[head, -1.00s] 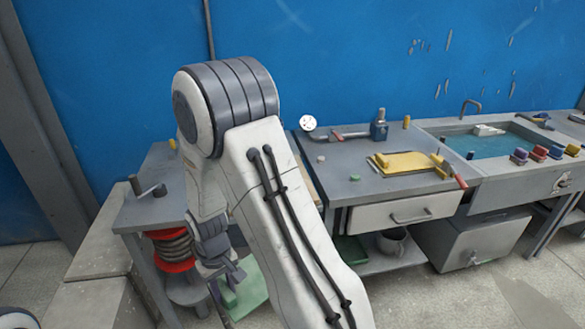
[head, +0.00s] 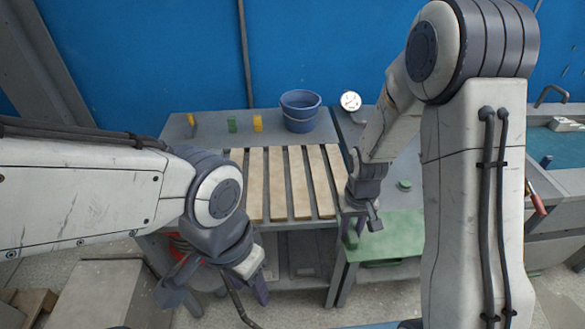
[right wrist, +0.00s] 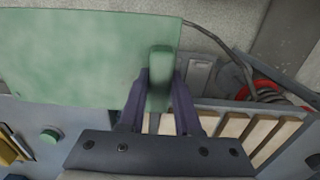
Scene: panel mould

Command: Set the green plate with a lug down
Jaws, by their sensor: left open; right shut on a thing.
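The green plate (head: 400,236) hangs from my right gripper (head: 363,220) in the head view, in front of the bench and right of the wooden slats. My right arm hides part of its right side. In the right wrist view the flat green plate (right wrist: 80,55) spreads to the left. Its upright lug (right wrist: 159,75) sits between the two dark fingers of the right gripper (right wrist: 158,100), which are shut on it. My left gripper (head: 212,285) is open and empty at the lower left, in front of the bench, apart from the plate.
Pale wooden slats (head: 296,180) lie across the bench, bare. Behind them stand a blue bucket (head: 300,112), a yellow block (head: 257,123) and a green block (head: 232,125). A small green knob (head: 404,185) is on the right-hand bench top. A white dial (head: 351,101) is at the back.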

